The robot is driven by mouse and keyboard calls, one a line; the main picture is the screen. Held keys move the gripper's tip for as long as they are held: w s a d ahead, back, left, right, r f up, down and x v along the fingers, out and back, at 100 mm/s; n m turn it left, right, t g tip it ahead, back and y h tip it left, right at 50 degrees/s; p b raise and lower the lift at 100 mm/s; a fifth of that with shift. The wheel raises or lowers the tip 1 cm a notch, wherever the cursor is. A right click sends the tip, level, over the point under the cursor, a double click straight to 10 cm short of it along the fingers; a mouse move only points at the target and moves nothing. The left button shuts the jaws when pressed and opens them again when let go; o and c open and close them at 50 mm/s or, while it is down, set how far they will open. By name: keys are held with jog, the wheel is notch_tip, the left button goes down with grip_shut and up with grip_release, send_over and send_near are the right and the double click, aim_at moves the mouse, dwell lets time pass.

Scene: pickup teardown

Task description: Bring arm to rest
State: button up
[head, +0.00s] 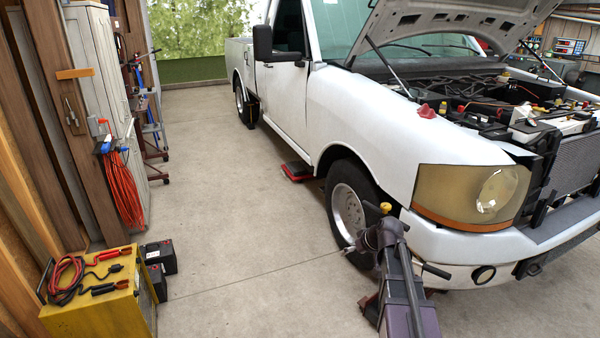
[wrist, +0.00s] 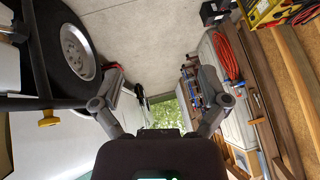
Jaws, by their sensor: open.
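My gripper (wrist: 160,108) shows in the wrist view with its two grey fingers spread wide apart. Nothing is between them, so it is open and empty. In the wrist view the truck's front wheel (wrist: 78,52) is at the left, and grey floor (wrist: 140,40) lies beyond the fingers. In the head view the white pickup (head: 440,135) stands at the right with its hood raised.
A yellow box with cables (head: 105,310) and black batteries (head: 162,255) sit at the lower left. An orange cord (head: 122,185) hangs nearby. Open floor (head: 230,200) lies between.

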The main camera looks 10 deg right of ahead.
jog(key=s+a+f+m+g+h, duration=0.1)
jog(key=s+a+g+h, duration=0.1)
jog(key=s, duration=0.7)
jog(key=s+a+f+m+g+h, duration=0.1)
jog(key=s+a+g+h, duration=0.1)
jog(key=s+a, duration=0.5)
jog(key=shift+s+f+m+g+p, duration=0.35)
jog(key=shift+s+g, duration=0.55)
jog(key=shift+s, duration=0.25)
